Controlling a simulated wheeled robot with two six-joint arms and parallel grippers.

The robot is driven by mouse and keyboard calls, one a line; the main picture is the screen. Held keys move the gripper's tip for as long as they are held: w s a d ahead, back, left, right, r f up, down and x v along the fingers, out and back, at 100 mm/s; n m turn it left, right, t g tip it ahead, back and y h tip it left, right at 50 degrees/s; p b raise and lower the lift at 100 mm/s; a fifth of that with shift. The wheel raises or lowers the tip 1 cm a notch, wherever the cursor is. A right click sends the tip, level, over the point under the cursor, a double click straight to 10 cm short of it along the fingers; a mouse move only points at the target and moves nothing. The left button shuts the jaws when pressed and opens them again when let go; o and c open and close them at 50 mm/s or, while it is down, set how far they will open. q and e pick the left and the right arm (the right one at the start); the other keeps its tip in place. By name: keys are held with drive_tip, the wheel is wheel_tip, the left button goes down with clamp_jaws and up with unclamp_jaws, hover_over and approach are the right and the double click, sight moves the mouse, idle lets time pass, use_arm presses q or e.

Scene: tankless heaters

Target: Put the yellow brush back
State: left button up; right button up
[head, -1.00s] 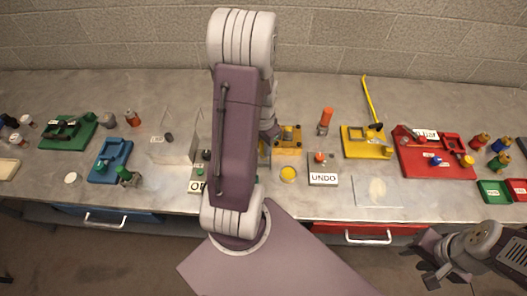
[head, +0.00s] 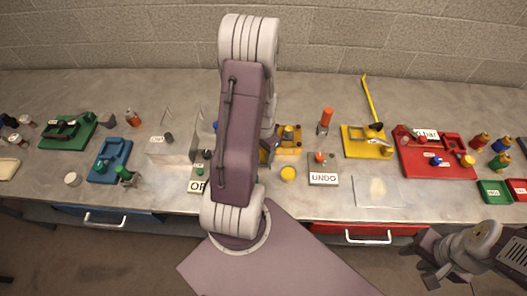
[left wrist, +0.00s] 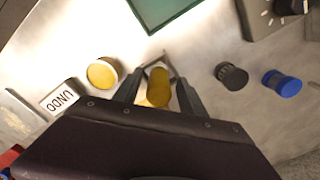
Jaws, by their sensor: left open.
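A yellow cylinder (left wrist: 158,88) lies between the fingers of my left gripper (left wrist: 160,92), which is open around it; I cannot tell whether this is the brush or whether the fingers touch it. In the head view my own arm hides most of that gripper. A long yellow handle with a dark head (head: 370,98) leans up from a yellow tray (head: 352,149) right of centre; it looks brush-like. My right gripper (head: 428,259) looks open and empty at the lower right, in front of the table.
A yellow-topped round pot (head: 288,174) also shows in the left wrist view (left wrist: 102,73). The UNDO block (head: 323,179) is beside it. A red tray (head: 447,171), blue tray (head: 102,176), green tray (head: 60,139) and clear panels (head: 185,128) stand around. A dark knob (left wrist: 231,76) is near a blue one (left wrist: 281,84).

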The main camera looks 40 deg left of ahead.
use_arm(q)
drive_tip(key=shift+r, duration=0.3)
wheel_tip(320, 180, up, 12)
drive_tip(key=shift+f, duration=0.1)
drive_tip(key=s+d+f+n+t+b, duration=0.1)
drive_tip(key=s+d+f, duration=0.1)
drive_tip(key=d, duration=1.4)
drive_tip(key=shift+f+b, duration=0.3)
drive_tip(key=shift+f, duration=0.4)
